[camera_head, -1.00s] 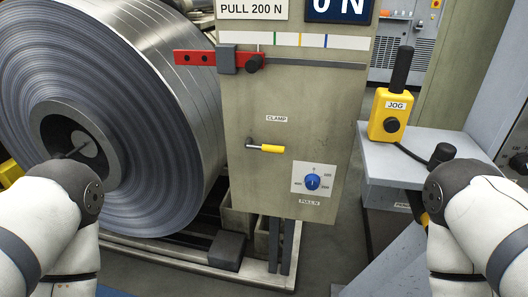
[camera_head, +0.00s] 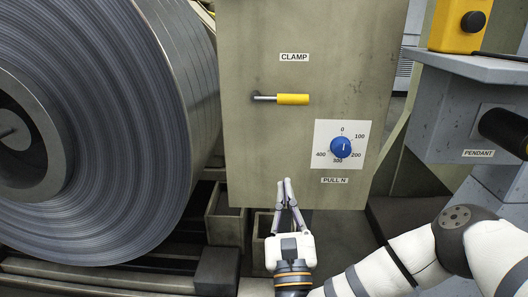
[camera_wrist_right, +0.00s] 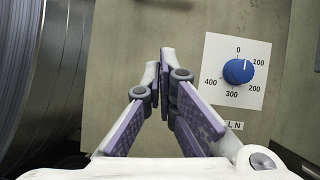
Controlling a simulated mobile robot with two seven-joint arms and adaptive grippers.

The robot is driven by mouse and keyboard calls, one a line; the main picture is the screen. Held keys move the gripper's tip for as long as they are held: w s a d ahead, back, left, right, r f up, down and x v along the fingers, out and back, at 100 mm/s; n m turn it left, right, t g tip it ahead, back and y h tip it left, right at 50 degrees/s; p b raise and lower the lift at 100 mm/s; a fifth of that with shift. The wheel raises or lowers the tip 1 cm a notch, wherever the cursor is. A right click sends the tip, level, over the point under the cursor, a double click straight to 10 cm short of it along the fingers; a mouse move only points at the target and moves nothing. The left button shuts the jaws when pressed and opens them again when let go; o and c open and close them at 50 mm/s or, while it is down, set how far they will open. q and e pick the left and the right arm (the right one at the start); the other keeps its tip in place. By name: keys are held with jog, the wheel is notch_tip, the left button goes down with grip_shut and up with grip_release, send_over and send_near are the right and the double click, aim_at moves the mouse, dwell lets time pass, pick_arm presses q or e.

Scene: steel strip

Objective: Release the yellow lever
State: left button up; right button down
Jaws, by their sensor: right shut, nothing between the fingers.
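The yellow lever (camera_head: 292,99) sticks out sideways to the right from a metal pivot under the CLAMP label (camera_head: 294,57) on the beige panel. It lies level. My right gripper (camera_head: 286,182) is shut and empty, pointing up in front of the panel's lower edge, below the lever and apart from it. In the right wrist view the gripper's fingertips (camera_wrist_right: 166,52) meet in front of the bare panel, and the lever is out of that view. My left gripper is not in view.
A blue PULL N dial (camera_head: 341,147) sits on the panel right of my right gripper; it also shows in the right wrist view (camera_wrist_right: 238,71). A large steel coil (camera_head: 110,130) fills the left. A grey shelf (camera_head: 446,118) carries a yellow box (camera_head: 459,25) at right.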

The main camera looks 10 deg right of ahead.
aim_at(279, 99)
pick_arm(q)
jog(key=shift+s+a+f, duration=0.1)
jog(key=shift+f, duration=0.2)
pick_arm(e)
jog(key=m+h, duration=0.1)
jog(key=d+r+m+h, duration=0.1)
jog(key=m, duration=0.1)
jog(key=shift+w+d+r, duration=0.15)
jog(key=shift+d+r, duration=0.1)
jog(key=shift+r, duration=0.05)
jog(key=shift+s+a+r+x, duration=0.1)
jog(key=shift+s+r+x, duration=0.25)
jog(key=shift+x, duration=1.75)
jog(key=shift+s+a+r+x, duration=0.15)
jog(key=shift+r+x, duration=0.4)
jog(key=shift+x, duration=1.55)
jog(key=shift+s+r+x, duration=0.3)
jog(key=shift+r+x, duration=0.15)
jog(key=shift+x, duration=1.65)
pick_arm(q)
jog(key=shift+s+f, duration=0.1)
pick_arm(e)
jog(key=shift+w+n+t, duration=0.1)
jog(key=shift+n+t, duration=0.2)
